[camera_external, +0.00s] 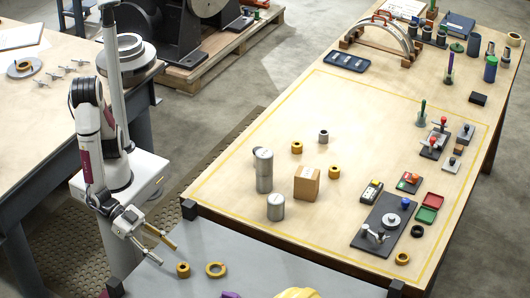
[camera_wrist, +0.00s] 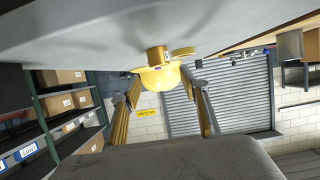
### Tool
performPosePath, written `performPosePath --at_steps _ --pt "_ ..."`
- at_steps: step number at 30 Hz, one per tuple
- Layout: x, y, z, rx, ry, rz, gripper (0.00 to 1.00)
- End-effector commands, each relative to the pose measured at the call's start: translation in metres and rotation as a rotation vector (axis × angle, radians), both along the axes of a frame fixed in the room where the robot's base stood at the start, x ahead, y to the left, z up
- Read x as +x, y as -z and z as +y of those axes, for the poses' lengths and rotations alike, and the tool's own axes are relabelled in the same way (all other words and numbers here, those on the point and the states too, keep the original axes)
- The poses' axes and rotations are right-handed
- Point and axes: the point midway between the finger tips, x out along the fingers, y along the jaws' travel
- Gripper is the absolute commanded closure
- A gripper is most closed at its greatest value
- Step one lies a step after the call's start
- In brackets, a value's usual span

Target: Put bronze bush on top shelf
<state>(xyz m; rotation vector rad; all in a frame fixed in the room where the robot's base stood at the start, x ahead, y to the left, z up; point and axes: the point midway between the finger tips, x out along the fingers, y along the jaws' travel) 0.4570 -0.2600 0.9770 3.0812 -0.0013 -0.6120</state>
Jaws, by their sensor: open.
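Two bronze-coloured pieces sit on the grey surface (camera_external: 270,272) at the bottom of the external view: a small bush (camera_external: 183,269) and a flatter, wider ring (camera_external: 216,269) to its right. My gripper (camera_external: 167,255) is open and empty just left of the small bush, with its fingers pointing towards it. In the wrist view the bush (camera_wrist: 156,54) and the ring (camera_wrist: 183,52) show beyond the open fingers (camera_wrist: 163,88), against the grey surface at the top. The bush is not between the fingers. I cannot tell which surface is the top shelf.
The wooden table holds more bronze-coloured rings (camera_external: 297,147), grey cylinders (camera_external: 264,172) and a cardboard box (camera_external: 307,184). A yellow object (camera_external: 297,293) and a purple one (camera_external: 231,295) lie at the bottom edge. The wrist view shows a rack with boxes (camera_wrist: 62,77).

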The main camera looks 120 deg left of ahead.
Motion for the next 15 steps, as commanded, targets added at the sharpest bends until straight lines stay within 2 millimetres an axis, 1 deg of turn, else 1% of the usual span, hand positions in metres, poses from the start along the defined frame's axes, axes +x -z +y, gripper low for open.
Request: performPosePath --at_steps 3,9,15 --pt "-0.014 -0.006 -0.001 -0.001 0.003 0.0 0.55" --pt "-0.034 -0.014 0.0 0.0 0.003 0.001 0.55" --pt "-0.047 -0.02 -0.001 -0.001 0.002 0.0 0.55"
